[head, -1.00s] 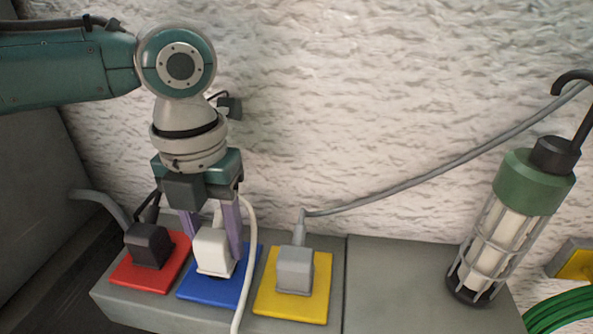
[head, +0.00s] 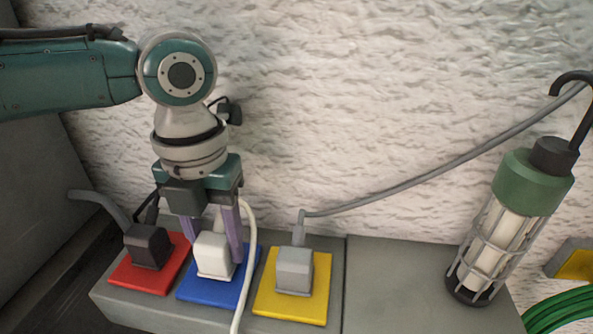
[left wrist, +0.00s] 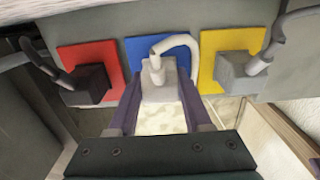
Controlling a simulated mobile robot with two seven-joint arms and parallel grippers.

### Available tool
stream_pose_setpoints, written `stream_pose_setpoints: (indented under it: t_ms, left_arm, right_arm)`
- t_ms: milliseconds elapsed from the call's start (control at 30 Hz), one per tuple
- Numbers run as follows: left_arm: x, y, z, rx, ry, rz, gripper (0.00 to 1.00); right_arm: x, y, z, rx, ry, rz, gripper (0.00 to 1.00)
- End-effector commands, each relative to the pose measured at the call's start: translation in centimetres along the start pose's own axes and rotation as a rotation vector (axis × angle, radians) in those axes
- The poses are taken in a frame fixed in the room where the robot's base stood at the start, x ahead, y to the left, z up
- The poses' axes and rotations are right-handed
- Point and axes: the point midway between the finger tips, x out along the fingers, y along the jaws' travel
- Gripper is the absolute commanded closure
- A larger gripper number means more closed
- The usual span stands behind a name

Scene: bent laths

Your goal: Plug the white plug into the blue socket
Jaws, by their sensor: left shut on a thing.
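The white plug (head: 215,254) is at the blue socket (head: 208,292), upright over its plate. In the head view its lower edge meets the blue plate; I cannot tell how deep it sits. My left gripper (head: 213,245) is shut on the white plug, one purple finger on each side, pointing down. In the left wrist view the white plug (left wrist: 160,88) is between the fingers in front of the blue plate (left wrist: 145,48), and its white cord loops to the right. My right gripper is not in view.
A black plug (head: 148,246) sits on the red plate (head: 130,277) to the left. A grey plug (head: 295,268) sits on the yellow plate (head: 290,307) to the right. A caged lamp (head: 510,220) stands further right. The grey block's top (head: 395,285) between is clear.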

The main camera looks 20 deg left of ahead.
Motion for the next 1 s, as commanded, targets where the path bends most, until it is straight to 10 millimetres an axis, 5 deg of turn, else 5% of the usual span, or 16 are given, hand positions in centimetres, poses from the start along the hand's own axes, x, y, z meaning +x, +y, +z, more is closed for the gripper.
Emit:
stream_pose_setpoints:
  t_ms: [300, 333, 600, 1000]
  left_arm:
    - [0.7, 0.0, 0.0, 0.0, 0.001, 0.0, 0.99]
    - [0.6, 0.0, 0.0, 0.0, 0.0, 0.0, 0.47]
    - [0.6, 0.0, 0.0, 0.0, 0.0, 0.0, 0.17]
    - [-0.5, 0.0, 0.1, 0.0, -0.002, -0.001, 0.16]
  right_arm:
    - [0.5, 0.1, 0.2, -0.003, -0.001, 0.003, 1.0]
    - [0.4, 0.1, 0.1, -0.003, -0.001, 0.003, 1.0]
    - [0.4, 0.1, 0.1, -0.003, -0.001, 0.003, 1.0]
    - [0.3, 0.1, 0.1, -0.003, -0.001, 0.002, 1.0]
